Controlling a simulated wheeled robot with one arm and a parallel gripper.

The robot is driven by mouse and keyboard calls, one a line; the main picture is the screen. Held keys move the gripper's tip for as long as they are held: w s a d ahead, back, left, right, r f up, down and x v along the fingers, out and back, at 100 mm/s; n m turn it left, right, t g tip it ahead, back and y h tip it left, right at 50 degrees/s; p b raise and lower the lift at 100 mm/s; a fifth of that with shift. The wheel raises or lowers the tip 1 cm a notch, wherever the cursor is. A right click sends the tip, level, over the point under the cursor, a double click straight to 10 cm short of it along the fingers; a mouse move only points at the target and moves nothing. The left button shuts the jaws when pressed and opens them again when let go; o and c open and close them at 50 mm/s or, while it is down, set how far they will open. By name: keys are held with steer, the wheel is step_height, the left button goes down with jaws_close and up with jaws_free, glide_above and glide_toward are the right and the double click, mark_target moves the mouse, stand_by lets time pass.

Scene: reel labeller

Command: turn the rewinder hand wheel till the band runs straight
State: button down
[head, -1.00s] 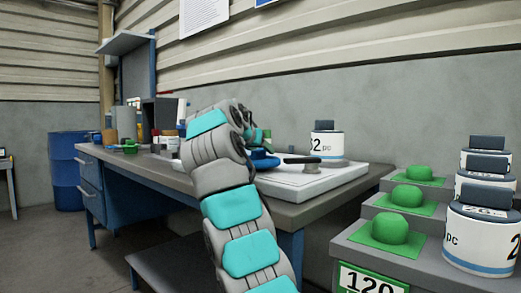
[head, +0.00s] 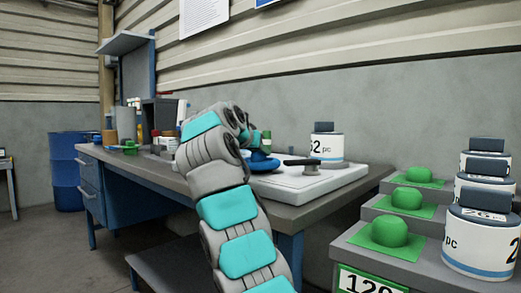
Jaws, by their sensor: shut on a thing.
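The blue hand wheel (head: 266,168) lies at the left end of a pale machine plate (head: 318,184) on the workbench, partly behind my arm. My gripper (head: 261,150) is at the end of my arm, just over the wheel, and is shut on it; the fingers are small and mostly hidden. A dark flat part on a short post (head: 301,164) stands to the right of the wheel. I cannot make out the band or whether it runs straight.
A white labelled drum (head: 326,148) stands at the plate's back. The workbench (head: 300,214) holds several small items at its left. At right, a grey stepped stand (head: 345,246) carries green domes (head: 389,231) and white labelled drums (head: 484,240). A blue barrel (head: 66,172) stands far left.

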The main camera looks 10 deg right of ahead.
mark_target(246, 162)
steer(key=shift+r+m+g+h+p, duration=0.35)
steer(key=shift+m+g+h+p, duration=0.35)
steer(key=shift+p, duration=0.5)
steer(key=shift+f+m+h+p, duration=0.15)
steer(key=shift+m+h+p, duration=0.25)
steer(key=shift+p, duration=0.25)
steer(key=shift+s+d+f, duration=0.1)
steer(key=shift+f, duration=0.05)
steer(key=c, duration=0.8)
jaws_free()
steer(key=shift+o, duration=0.2)
steer(key=v, duration=0.7)
steer(key=shift+p, duration=0.3)
steer(key=shift+s+a+g, duration=0.1)
steer(key=shift+a+g, duration=0.2)
steer(key=shift+a, duration=0.05)
